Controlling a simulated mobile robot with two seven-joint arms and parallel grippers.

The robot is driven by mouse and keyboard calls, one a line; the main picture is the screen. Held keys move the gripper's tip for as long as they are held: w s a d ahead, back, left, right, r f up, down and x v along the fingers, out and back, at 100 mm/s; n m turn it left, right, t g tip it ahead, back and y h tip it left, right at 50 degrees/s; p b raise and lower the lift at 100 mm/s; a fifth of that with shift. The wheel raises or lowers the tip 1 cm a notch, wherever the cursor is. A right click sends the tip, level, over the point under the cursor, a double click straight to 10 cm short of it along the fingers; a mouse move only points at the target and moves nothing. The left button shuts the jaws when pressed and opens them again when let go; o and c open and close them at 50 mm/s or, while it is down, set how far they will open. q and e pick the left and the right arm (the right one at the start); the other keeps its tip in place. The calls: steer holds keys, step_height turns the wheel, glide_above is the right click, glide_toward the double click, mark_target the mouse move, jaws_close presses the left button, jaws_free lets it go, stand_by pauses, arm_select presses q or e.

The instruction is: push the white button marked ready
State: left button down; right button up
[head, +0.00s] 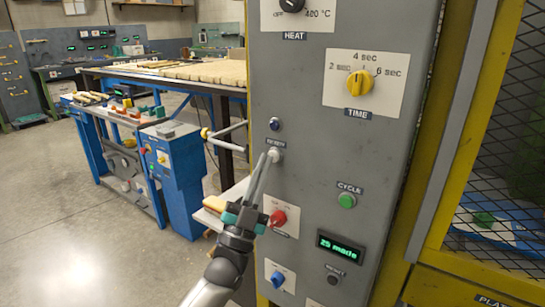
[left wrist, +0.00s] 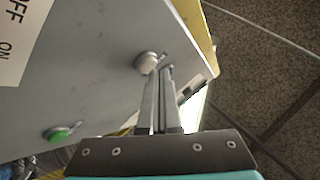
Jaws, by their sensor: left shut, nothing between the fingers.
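The white button (head: 275,152) sits on the grey control panel (head: 310,155), just under a small label that seems to read READY. It also shows in the left wrist view as a pale round knob (left wrist: 146,60). My left gripper (head: 269,157) is shut and empty, with its fingertips right at the button. In the left wrist view the fingertips (left wrist: 160,71) overlap the button's lower edge; I cannot tell whether they touch it or whether it is pressed in. My right gripper is not in view.
Open floor (head: 100,245) lies left.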

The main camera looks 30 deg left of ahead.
arm_select(q)
steer(key=shift+w, duration=0.3)
steer(key=shift+s, duration=0.1)
stand_by(0.5)
steer(key=shift+s+p, duration=0.45)
steer(key=shift+s, duration=0.25)
steer(key=s, duration=0.1)
steer(key=s+p, duration=0.1)
steer(key=s, duration=0.1)
steer(key=s+p, duration=0.1)
steer(key=s, duration=0.1)
steer(key=shift+a, duration=0.25)
stand_by(0.6)
